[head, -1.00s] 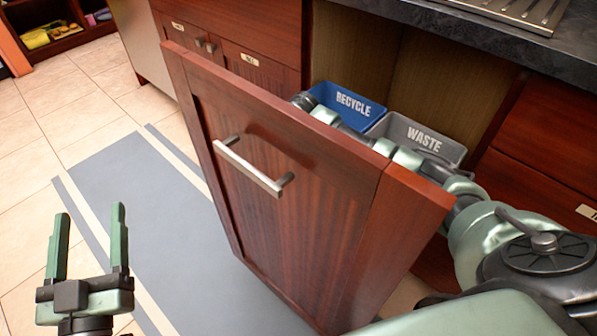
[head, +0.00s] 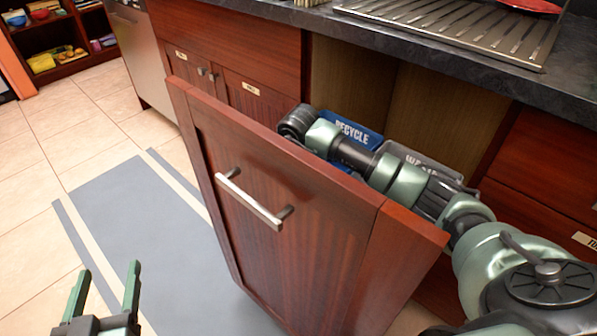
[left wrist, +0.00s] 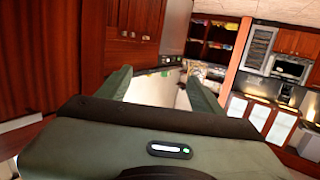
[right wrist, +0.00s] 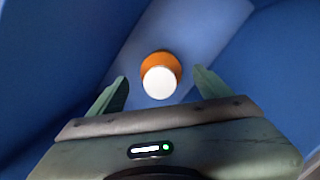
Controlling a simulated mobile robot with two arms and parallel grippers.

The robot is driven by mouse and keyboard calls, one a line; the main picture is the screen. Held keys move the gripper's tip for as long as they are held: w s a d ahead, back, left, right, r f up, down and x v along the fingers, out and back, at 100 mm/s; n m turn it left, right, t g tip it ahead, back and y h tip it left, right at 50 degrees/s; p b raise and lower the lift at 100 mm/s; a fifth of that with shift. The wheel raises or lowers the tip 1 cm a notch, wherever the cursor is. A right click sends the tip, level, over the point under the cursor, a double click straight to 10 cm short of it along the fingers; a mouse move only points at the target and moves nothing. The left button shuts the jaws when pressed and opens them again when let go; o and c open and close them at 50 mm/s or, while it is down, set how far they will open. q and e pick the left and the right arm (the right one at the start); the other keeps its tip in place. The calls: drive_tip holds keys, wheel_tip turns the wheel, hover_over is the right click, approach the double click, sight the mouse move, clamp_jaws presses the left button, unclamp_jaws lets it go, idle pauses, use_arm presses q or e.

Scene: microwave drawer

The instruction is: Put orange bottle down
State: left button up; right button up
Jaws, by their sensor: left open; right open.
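The orange bottle (right wrist: 160,68) shows in the right wrist view with its white cap facing the camera. It is inside the blue recycle bin (right wrist: 65,50), apart from the bin's side walls as far as I can see. My right gripper (right wrist: 160,80) is open, with one finger to each side of the bottle in the picture and gaps between. In the head view the bottle and right fingers are hidden behind the drawer front. The recycle bin (head: 360,134) is partly covered by my right arm. My left gripper (head: 105,276) is open and empty, over the floor at lower left.
The pulled-out wooden drawer front (head: 290,215) with its metal handle (head: 248,200) stands before the bins. A grey waste bin (head: 425,160) is beside the recycle bin. A dark counter (head: 420,50) overhangs behind. The floor mat (head: 150,225) at left is clear.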

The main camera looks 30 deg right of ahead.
drive_tip(key=r, duration=0.2)
drive_tip(key=r+p, duration=0.1)
drive_tip(key=r, duration=0.3)
drive_tip(key=shift+s+a+r, duration=0.15)
drive_tip(key=shift+s+a, duration=0.05)
drive_tip(key=shift+s, duration=0.2)
use_arm(q)
drive_tip(key=s+a+f+g+y, duration=0.1)
drive_tip(key=s+a+f+g, duration=0.1)
drive_tip(key=f+g, duration=0.3)
drive_tip(key=shift+s+f+y, duration=0.3)
drive_tip(key=shift+s+f, duration=0.6)
drive_tip(key=shift+f, duration=0.5)
use_arm(e)
drive_tip(key=shift+s+r, duration=0.1)
drive_tip(key=shift+r, duration=0.15)
